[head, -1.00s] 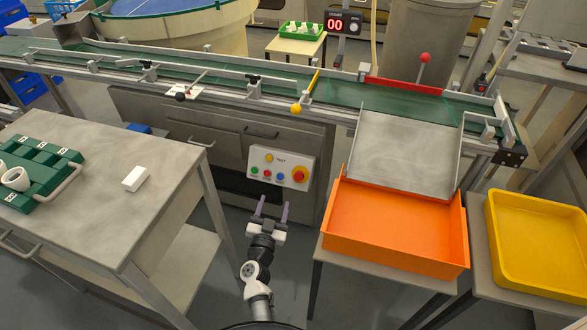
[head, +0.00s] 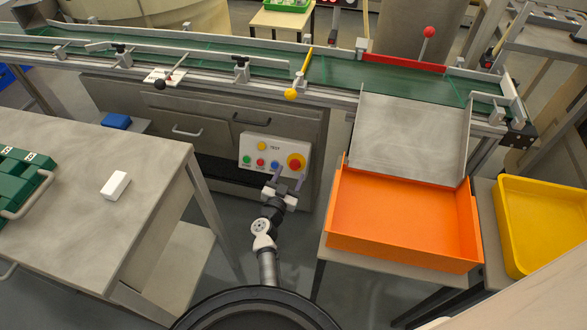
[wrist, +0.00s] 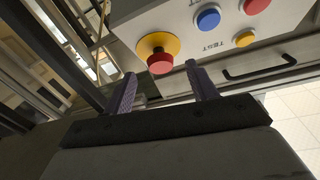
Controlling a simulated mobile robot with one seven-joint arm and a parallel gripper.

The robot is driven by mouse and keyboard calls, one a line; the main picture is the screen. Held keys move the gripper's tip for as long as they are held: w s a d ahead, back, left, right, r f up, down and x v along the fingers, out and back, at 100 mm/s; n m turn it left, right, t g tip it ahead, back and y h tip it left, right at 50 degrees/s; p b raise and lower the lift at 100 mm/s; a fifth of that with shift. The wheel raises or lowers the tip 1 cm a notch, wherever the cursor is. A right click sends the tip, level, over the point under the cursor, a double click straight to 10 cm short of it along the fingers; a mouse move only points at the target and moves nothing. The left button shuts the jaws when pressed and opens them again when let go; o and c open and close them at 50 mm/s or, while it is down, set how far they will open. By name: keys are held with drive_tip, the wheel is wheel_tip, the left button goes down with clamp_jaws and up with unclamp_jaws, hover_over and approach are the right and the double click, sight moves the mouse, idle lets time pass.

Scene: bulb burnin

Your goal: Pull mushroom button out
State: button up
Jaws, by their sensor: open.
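The red mushroom button (head: 295,164) with its yellow collar is on the right side of a light grey control box (head: 267,149). In the wrist view the red mushroom button (wrist: 160,63) is just beyond the fingertips, roughly between them and slightly toward the left finger. My gripper (head: 288,180) is open and empty, below and in front of the button in the head view. Its two purple-grey fingers (wrist: 160,80) stand apart in the wrist view, and I see no contact with the button.
Small green, red, blue and yellow buttons (head: 261,146) sit left of the mushroom button. An orange bin (head: 400,255) stands close to the right, under a metal chute (head: 410,135). A steel table (head: 90,230) is on the left. The conveyor (head: 210,62) runs above the box.

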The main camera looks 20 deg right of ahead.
sight(293, 168)
drive_tip(key=shift+b+x, duration=0.35)
drive_tip(key=shift+x, duration=1.8)
drive_tip(key=shift+c, duration=0.3)
